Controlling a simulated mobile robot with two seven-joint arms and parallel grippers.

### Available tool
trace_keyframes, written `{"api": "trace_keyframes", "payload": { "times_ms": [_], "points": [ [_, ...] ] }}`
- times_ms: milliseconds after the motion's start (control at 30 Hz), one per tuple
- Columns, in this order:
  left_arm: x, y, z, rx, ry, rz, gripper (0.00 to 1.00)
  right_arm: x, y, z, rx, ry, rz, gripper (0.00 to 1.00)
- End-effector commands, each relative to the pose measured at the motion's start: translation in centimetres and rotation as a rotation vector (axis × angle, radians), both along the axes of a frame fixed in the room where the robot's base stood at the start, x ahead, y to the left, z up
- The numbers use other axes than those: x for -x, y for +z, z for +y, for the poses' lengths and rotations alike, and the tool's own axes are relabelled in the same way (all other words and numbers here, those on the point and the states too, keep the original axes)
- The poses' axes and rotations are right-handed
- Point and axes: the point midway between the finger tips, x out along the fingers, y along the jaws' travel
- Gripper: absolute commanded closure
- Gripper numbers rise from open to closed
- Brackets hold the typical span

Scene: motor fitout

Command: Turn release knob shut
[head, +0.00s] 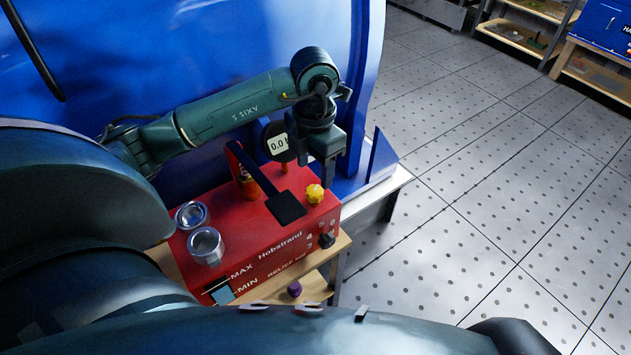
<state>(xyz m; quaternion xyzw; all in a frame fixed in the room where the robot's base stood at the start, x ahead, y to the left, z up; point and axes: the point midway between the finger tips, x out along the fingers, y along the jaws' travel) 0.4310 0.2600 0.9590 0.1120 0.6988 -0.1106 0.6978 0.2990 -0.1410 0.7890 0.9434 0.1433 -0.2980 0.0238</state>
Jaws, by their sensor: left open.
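A red hydraulic pump unit (275,218) marked "Hobstrand" stands at the centre-left of the head view. A yellow lobed knob (315,193), which looks like the release knob, sits on its top near the right end. My left gripper (329,180) points down just above and beside this knob in the picture. It is open, with nothing seen between its fingers. Whether a finger touches the knob I cannot tell. How far the knob is turned does not show. My right gripper is not in view.
A black lever (287,207) slants across the pump's top, close to the yellow knob. A round gauge (279,143) stands behind it. Tiled floor (480,190) at right is clear.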

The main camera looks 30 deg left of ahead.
Motion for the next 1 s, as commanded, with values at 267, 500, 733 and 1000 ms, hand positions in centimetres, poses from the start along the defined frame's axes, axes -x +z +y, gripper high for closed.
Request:
{"api": "trace_keyframes", "payload": {
  "times_ms": [267,500,733,1000],
  "points": [
    [0.1,-4.7,0.0,0.001,0.001,0.003,0.45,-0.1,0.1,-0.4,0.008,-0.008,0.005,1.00],
    [0.0,-6.0,-0.1,0.001,-0.002,-0.001,0.45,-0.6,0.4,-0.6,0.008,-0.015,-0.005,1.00],
    [0.0,-6.0,0.0,0.001,-0.002,-0.001,0.45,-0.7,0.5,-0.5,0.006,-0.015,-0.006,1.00],
    [0.0,-5.9,0.0,0.002,-0.001,-0.002,0.67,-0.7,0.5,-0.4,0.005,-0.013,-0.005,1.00]
  ]
}}
